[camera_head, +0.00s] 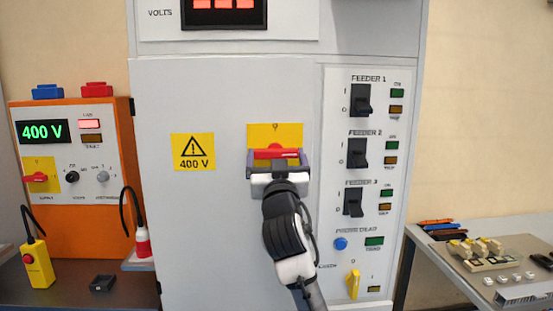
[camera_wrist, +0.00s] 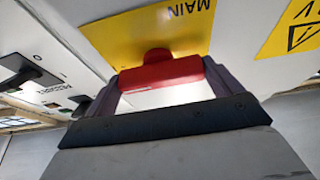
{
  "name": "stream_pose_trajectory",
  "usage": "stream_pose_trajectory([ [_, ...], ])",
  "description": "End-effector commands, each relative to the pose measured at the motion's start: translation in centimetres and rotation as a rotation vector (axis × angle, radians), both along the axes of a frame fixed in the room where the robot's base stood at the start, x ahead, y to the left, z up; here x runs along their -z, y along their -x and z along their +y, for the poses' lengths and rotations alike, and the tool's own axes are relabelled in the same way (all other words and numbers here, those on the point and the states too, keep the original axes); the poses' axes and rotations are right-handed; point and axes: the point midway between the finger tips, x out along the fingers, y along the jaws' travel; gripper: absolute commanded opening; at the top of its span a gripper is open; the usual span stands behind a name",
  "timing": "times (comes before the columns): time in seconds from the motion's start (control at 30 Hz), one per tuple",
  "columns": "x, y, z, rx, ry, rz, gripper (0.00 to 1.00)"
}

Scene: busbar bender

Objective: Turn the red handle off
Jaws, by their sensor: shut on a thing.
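The red handle (camera_head: 276,153) sits on a yellow plate (camera_head: 289,132) in the middle of the grey cabinet door. It lies level in the head view, and its right part stays visible above my gripper. My gripper (camera_head: 275,160) reaches up from below and is shut on the red handle. In the wrist view the red handle (camera_wrist: 160,74) lies between the two dark fingers of my gripper (camera_wrist: 160,85), with the yellow plate marked MAIN (camera_wrist: 150,30) behind it.
Feeder switches (camera_head: 357,152) line the panel right of the handle, above a yellow knob (camera_head: 353,283). A yellow 400 V sign (camera_head: 193,151) is left of it. An orange supply unit (camera_head: 75,165) stands at the left, and a bench with parts (camera_head: 490,265) at the right.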

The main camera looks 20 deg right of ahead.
Motion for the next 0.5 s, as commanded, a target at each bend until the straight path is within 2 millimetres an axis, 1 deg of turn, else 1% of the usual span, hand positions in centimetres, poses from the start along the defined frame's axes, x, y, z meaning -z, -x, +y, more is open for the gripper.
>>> stream_pose_trajectory([
  [0.27,0.10,0.04,-0.10,0.000,0.085,0.025,0.50],
  [0.5,0.11,0.09,-0.28,0.001,0.264,0.076,0.50],
])
